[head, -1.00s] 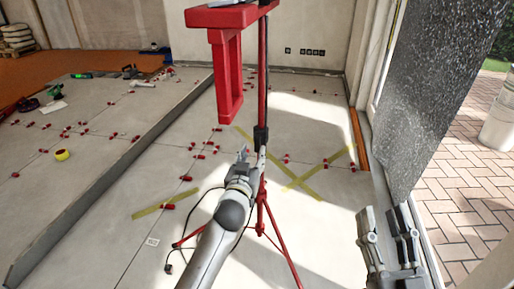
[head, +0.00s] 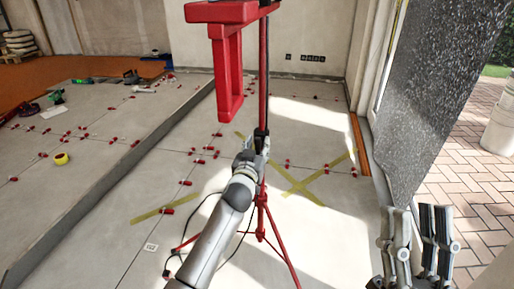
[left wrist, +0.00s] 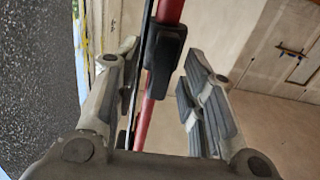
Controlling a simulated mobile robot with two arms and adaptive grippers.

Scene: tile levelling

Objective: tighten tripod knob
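The red tripod (head: 262,75) stands upright in the middle of the head view, with a red frame (head: 229,70) at its top and splayed legs below. Its black knob and clamp (left wrist: 166,58) show in the left wrist view beside the red pole. My left gripper (left wrist: 158,85) is open, with the pole and black knob between its fingers and gaps visible on the right side. In the head view the left gripper (head: 255,147) reaches the pole at clamp height and hides most of the clamp. My right gripper (head: 420,240) is open and empty at lower right, apart from the tripod.
Floor tiles with several red levelling clips (head: 197,155) and yellow tape (head: 300,183) surround the tripod. A cable (head: 195,212) lies near its legs. A speckled slab (head: 430,90) stands at right by the doorway. A raised floor edge (head: 120,175) runs along the left.

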